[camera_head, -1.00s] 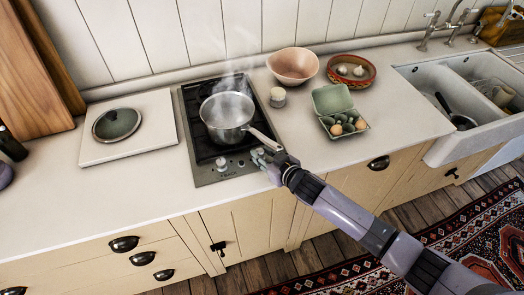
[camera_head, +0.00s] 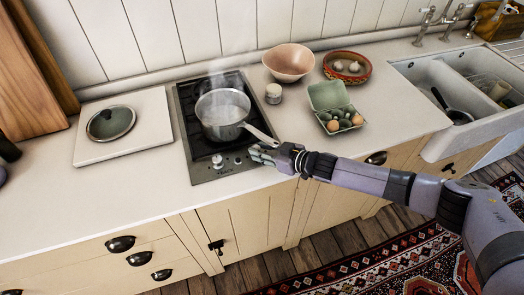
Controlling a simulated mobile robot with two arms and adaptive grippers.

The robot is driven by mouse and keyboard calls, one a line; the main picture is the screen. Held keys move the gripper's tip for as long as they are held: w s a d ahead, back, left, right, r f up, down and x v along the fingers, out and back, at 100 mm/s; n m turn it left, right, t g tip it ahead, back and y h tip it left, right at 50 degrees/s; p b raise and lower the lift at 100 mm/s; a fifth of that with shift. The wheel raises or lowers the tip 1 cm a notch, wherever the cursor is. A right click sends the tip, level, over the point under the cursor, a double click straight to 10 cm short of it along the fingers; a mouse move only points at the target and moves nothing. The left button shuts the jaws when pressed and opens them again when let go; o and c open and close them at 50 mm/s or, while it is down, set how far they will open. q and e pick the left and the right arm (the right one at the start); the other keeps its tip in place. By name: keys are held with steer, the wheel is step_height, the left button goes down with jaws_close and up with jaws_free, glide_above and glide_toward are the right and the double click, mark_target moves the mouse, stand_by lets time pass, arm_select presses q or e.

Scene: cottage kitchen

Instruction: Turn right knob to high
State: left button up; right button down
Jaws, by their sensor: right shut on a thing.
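The hob (camera_head: 205,172) is a dark cooktop with a metal front panel, set in the pale counter. A knob (camera_head: 217,160) shows on the left of its panel. My right gripper (camera_head: 256,152) reaches in from the right and is at the right end of the panel, below the pan handle. It is shut on the right knob, which its fingers mostly hide, so I cannot read the knob's setting. My left gripper is out of view.
A steaming saucepan (camera_head: 221,128) stands on the hob, its handle (camera_head: 262,135) pointing right, close above my right gripper. A small jar (camera_head: 273,94), pink bowl (camera_head: 289,64) and egg carton (camera_head: 327,96) stand right.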

steer(key=shift+w, duration=0.1)
steer(key=c, duration=1.3)
jaws_free()
steer(key=v, duration=1.2)
steer(key=shift+a, duration=0.15)
